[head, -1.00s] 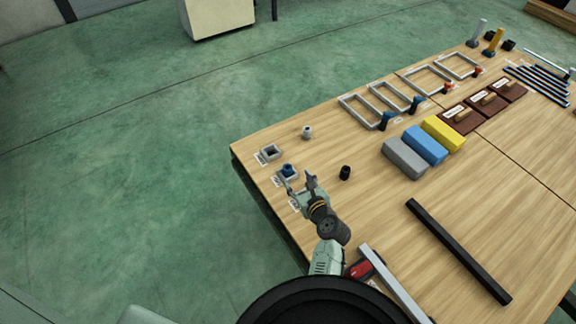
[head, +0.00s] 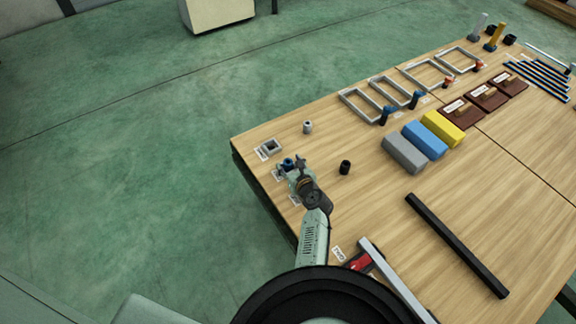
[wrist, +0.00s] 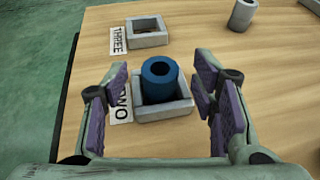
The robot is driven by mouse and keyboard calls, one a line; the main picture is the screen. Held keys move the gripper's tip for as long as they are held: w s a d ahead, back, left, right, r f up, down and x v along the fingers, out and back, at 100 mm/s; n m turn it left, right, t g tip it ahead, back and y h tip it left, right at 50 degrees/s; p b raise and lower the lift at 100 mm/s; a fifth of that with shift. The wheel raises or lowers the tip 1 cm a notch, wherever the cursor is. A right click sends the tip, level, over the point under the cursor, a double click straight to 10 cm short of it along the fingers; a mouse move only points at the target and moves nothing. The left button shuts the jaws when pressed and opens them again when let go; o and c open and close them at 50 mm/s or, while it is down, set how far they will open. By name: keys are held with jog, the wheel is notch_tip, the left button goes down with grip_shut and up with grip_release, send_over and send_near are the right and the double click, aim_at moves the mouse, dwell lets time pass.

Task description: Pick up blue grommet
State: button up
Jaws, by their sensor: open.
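The blue grommet (wrist: 159,79) is a short blue cylinder with a hole in its top. It stands upright in a square grey frame (wrist: 178,110) beside a label reading TWO (wrist: 121,108). In the head view the grommet (head: 288,162) shows just beyond my gripper, near the table's left edge. My gripper (wrist: 160,88) is open, with its purple-padded fingers on the left and right of the grommet in the wrist view. A gap shows between each finger and the grommet. Nothing is held. The gripper partly hides the frame in the head view.
An empty grey frame (head: 271,147) by label THREE and a grey grommet (head: 307,127) stand farther back. A black grommet (head: 345,167) stands to the right. Grey, blue and yellow blocks (head: 424,142) and a long black bar (head: 455,245) lie farther right.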

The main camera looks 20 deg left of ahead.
jog(key=c, duration=1.3)
